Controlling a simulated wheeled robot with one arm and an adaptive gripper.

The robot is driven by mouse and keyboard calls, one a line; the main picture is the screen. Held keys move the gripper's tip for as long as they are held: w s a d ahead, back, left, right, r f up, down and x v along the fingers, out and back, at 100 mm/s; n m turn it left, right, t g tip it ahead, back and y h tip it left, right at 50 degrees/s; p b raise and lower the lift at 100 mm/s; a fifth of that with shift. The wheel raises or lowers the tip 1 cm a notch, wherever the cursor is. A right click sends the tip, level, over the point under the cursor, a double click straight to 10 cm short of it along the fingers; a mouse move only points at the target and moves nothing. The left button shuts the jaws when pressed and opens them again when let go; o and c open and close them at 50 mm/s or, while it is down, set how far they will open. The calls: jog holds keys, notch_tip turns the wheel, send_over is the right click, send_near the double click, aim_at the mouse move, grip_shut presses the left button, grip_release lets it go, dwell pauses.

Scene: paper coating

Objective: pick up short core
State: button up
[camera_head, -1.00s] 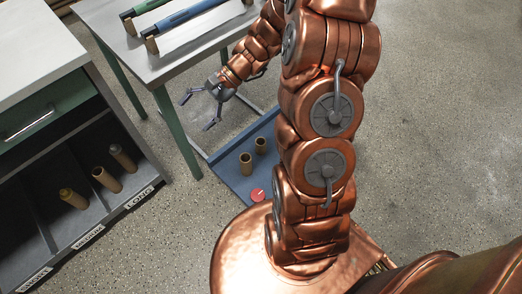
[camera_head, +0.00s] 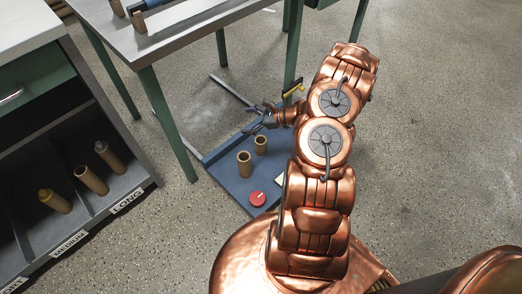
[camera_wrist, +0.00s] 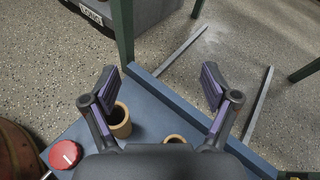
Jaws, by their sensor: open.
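Two short brown hollow cores stand upright on a blue platform (camera_head: 226,176). The nearer core (camera_head: 244,165) is left of the farther core (camera_head: 261,145). In the wrist view, one core (camera_wrist: 120,124) shows its open top just inside the left finger, and the other core (camera_wrist: 174,139) is mostly hidden behind my gripper's body. My gripper (camera_wrist: 160,86) is open and empty, its fingers spread wide. In the head view, my gripper (camera_head: 259,119) is at the platform's far edge, beyond both cores and apart from them.
A red round knob (camera_head: 258,199) sits on the platform's near part and also shows in the wrist view (camera_wrist: 65,154). A steel table (camera_head: 180,30) with green legs stands behind. At left, a shelf (camera_head: 122,184) labelled MEDIUM and LONG holds several cores. Open floor lies right.

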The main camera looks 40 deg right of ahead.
aim_at(261, 141)
jog(key=s+d+f+m+h+b, duration=0.1)
jog(key=d+f+m, duration=0.1)
jog(key=f, duration=0.4)
jog(key=s+d+f+m+t+h+b, duration=0.1)
jog(key=s+d+f+m+b, duration=0.1)
jog(key=d+f, duration=0.2)
jog(key=s+d+f+m+t+h+b, duration=0.1)
jog(key=d+f+m+h+b, duration=0.1)
jog(key=f, duration=0.6)
jog(key=shift+s+d+f, duration=0.1)
jog(key=shift+d+f, duration=0.1)
jog(key=shift+d, duration=0.25)
jog(key=shift+s+d+f, duration=0.1)
jog(key=shift+d+f, duration=0.05)
jog(key=shift+d, duration=0.25)
jog(key=shift+b+x, duration=1.4)
jog(key=shift+x, duration=1.4)
jog(key=shift+w+a, duration=0.2)
jog(key=shift+w, duration=0.35)
jog(key=c, duration=1.3)
jog(key=shift+o, duration=0.2)
